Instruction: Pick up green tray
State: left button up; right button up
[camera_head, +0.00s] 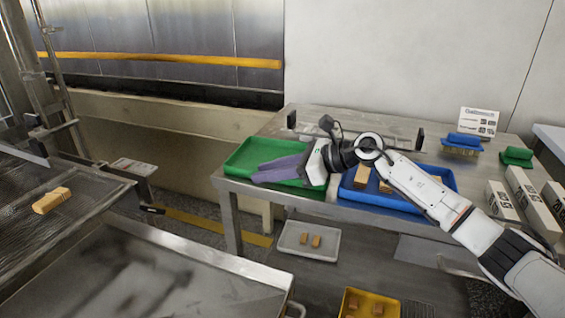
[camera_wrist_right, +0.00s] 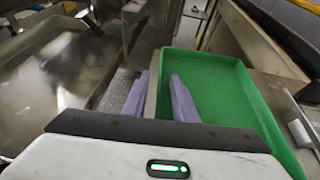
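The green tray (camera_head: 252,150) lies flat at the left end of the metal table and looks empty. In the right wrist view, the green tray (camera_wrist_right: 225,95) is just ahead and to the right. My right gripper (camera_head: 262,172) reaches over the tray's front part from the right, its purple fingers pointing left. In the wrist view, my right gripper (camera_wrist_right: 159,82) is open, with a gap between its fingers. The tray's near side edge shows in that gap; contact cannot be told. The fingers and wrist hide part of the tray. My left gripper is not in view.
A blue tray (camera_head: 445,176) with tan blocks stands right of the green tray, partly under my right arm. Brushes, a sign (camera_head: 478,121) and white boxes (camera_head: 535,205) are farther right. A grey tray (camera_head: 290,242) and yellow bin (camera_head: 350,305) sit below the metal table (camera_head: 232,190).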

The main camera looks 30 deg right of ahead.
grip_shut()
jog(key=shift+r, duration=0.1)
